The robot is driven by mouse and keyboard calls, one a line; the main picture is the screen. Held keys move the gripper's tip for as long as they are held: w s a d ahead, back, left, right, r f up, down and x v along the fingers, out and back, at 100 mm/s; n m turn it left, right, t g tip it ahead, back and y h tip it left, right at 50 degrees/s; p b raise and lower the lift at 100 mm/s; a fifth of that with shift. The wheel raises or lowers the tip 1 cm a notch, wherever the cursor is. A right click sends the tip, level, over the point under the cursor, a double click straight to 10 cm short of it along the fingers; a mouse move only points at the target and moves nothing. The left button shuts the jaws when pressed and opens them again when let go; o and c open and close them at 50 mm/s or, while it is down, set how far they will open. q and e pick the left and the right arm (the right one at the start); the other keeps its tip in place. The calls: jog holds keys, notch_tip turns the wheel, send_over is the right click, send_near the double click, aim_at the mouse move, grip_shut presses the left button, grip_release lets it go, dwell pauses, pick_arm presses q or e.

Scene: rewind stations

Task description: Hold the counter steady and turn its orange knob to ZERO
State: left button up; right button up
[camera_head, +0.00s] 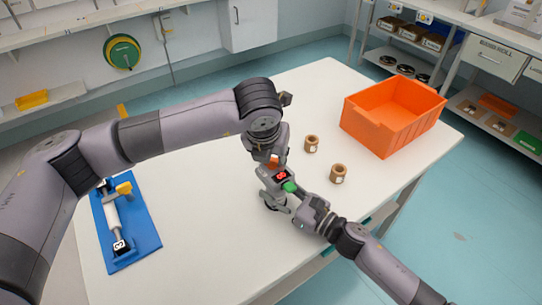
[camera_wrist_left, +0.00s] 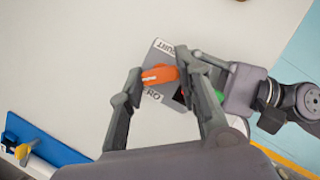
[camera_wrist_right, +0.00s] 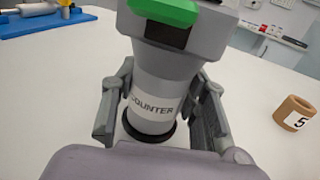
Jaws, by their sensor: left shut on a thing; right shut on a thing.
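The counter (camera_head: 268,176) is a grey upright device on the white table, with a red display and a green part. Its column, labelled COUNTER (camera_wrist_right: 150,108), stands between the fingers of my right gripper (camera_wrist_right: 160,112), which is shut on it from the side. My left gripper (camera_wrist_left: 160,70) is above the counter top, shut on the orange knob (camera_wrist_left: 160,74). The knob's white mark points left in the left wrist view, between two partly covered labels, one ending in "OUNT" and one that looks like ZERO. The fingers hide part of the top and the display.
An orange bin (camera_head: 382,130) stands at the table's back right. Two brown rolls (camera_head: 311,144) (camera_head: 338,174) stand near the counter; one shows a 5 in the right wrist view (camera_wrist_right: 294,113). A blue board (camera_head: 143,218) with a white roller lies at the left. The table between is clear.

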pick_arm(q)
jog(key=shift+n, duration=0.6)
jog(key=o, duration=1.2)
jog(key=shift+c, duration=0.2)
jog(key=shift+r, duration=0.1)
jog(key=d+v, duration=0.1)
jog(key=v, duration=1)
jog(key=shift+s+a+r, duration=0.3)
jog(key=shift+s+r, duration=0.05)
pick_arm(e)
jog(key=o, duration=1.4)
